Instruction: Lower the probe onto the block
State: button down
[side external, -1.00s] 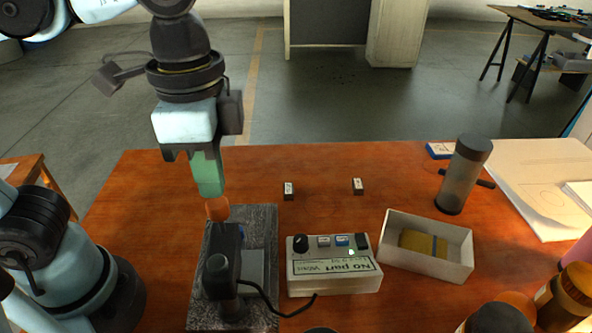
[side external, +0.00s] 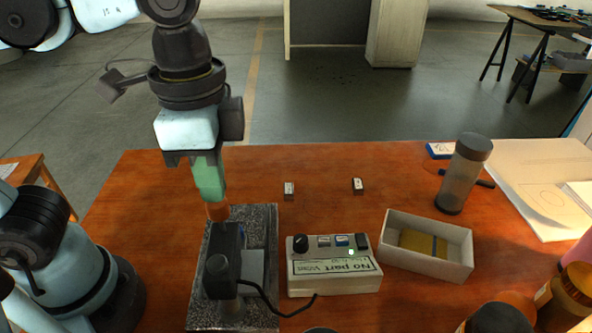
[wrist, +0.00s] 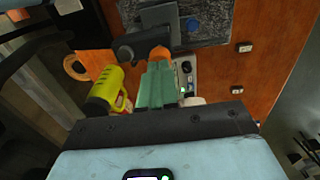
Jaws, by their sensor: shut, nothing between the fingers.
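My gripper (side external: 215,199) points down with its green fingers shut and empty. Its tips are at the top of an orange knob (side external: 217,212), seemingly touching it; the wrist view also shows the knob (wrist: 160,53) at the fingertips. The knob is on a black probe stand (side external: 222,266) on a speckled granite base (side external: 264,222). A grey block-like piece (side external: 254,268) is beside the stand's body. The probe tip is hidden, so I cannot tell its distance from the block. A cable joins the stand to a readout box (side external: 334,278) showing "No part" and "Wait", with a green light.
An open white box (side external: 455,265) with yellow content is right of the readout. Two small labelled blocks (side external: 289,189) (side external: 357,185) lie behind. A grey cylinder (side external: 462,175) and bottles (side external: 568,292) are at the right. The wrist view shows a yellow tool (wrist: 104,92).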

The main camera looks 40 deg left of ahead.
jog(key=shift+f, duration=0.8)
jog(key=shift+r, duration=3.55)
jog(key=w+a+f+n+t, duration=0.7)
jog(key=w+a+f+n, duration=0.2)
jog(key=a+f, duration=0.4)
jog(key=shift+w+a, duration=0.25)
jog(key=shift+w, duration=0.2)
